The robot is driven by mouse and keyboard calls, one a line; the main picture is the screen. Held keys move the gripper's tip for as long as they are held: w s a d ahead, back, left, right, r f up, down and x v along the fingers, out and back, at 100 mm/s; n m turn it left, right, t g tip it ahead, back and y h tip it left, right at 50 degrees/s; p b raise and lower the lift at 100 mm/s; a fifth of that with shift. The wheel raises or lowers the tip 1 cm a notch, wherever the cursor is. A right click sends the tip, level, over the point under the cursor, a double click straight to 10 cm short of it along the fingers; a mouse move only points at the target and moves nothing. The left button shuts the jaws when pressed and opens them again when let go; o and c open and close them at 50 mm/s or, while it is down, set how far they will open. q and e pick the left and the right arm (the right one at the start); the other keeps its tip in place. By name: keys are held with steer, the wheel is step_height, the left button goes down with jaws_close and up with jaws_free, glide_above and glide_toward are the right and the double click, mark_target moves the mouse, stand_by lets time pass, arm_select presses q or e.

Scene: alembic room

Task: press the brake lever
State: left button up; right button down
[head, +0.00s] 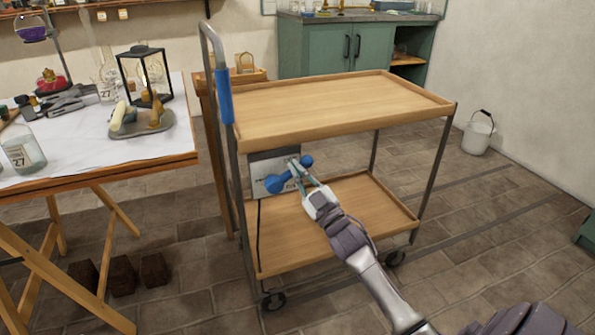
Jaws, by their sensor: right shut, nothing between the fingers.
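The brake lever (274,184) is a blue bar with rounded ends on a pale grey plate (262,165). The plate sits under the top shelf of the wooden cart (340,108), near its left end. My right gripper (294,166) reaches in from the lower right. Its fingers are shut and empty, with the tips in front of the lever's middle and hiding part of it. I cannot tell whether they touch it. My left gripper is not in view.
The cart has a blue-gripped handle (224,96), thin metal legs and a bare lower shelf (345,205). A cluttered table (160,152) stands close on the left. A white bucket (478,135) is at the right wall. The floor right of the cart is clear.

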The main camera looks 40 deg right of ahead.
steer(key=shift+d+f+m+h, duration=0.15)
steer(key=shift+m+h, duration=0.15)
steer(key=shift+m, duration=0.2)
steer(key=shift+d+f+m+h, duration=0.15)
steer(key=shift+m+h, duration=0.15)
steer(key=shift+m, duration=0.2)
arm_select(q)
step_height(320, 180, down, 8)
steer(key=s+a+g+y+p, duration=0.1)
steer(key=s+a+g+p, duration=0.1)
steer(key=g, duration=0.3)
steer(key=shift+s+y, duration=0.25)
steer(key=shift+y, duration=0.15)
arm_select(e)
step_height(320, 180, down, 6)
steer(key=m+g+h, duration=0.3)
steer(key=m+h, duration=0.8)
steer(key=m, duration=0.7)
steer(key=shift+s+d+f+m+h, duration=0.15)
steer(key=shift+d+f+m+h, duration=0.1)
steer(key=shift+d+m+h, duration=0.15)
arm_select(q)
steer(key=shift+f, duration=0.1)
